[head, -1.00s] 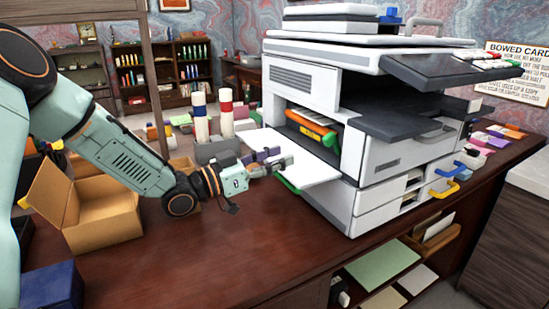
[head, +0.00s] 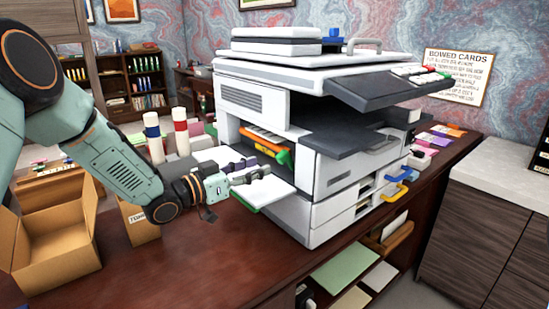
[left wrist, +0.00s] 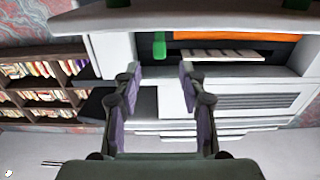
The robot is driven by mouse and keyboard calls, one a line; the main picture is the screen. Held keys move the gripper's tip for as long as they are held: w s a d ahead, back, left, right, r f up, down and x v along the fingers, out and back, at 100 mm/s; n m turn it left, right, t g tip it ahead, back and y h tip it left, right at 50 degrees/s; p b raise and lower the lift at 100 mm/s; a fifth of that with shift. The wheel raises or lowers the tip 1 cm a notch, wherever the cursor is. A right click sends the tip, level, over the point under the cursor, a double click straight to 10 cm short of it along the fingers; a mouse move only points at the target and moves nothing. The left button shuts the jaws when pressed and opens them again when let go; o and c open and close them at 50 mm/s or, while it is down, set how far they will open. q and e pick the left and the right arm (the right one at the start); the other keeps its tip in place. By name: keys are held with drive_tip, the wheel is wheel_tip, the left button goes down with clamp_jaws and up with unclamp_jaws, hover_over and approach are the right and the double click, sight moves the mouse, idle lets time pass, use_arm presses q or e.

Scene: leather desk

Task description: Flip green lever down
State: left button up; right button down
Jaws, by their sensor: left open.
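The green lever (head: 283,157) is at the right end of the orange unit inside the printer's open side bay. It also shows as a short green bar (left wrist: 159,45) in the left wrist view, beyond my fingertips and close to the line between them. My left gripper (head: 256,171) is over the white fold-down side panel (head: 275,191), in front of the bay. In the left wrist view its two purple-padded fingers (left wrist: 158,76) are apart with nothing between them. I cannot tell whether they touch the lever; a gap seems to show. My right gripper is out of view.
The large printer (head: 340,165) stands on the brown desk (head: 190,260). Open cardboard boxes (head: 60,225) lie at the left, under my left arm. White rolls (head: 154,138) stand behind the gripper.

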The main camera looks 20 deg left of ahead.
sight(277, 159)
use_arm(q)
drive_tip(key=b+x, duration=0.1)
drive_tip(key=x, duration=0.5)
drive_tip(key=shift+d+f, duration=0.1)
drive_tip(key=shift+d, duration=0.05)
drive_tip(key=shift+w+d, duration=0.1)
drive_tip(key=shift+w, duration=0.3)
drive_tip(key=shift+d, duration=0.1)
clamp_jaws()
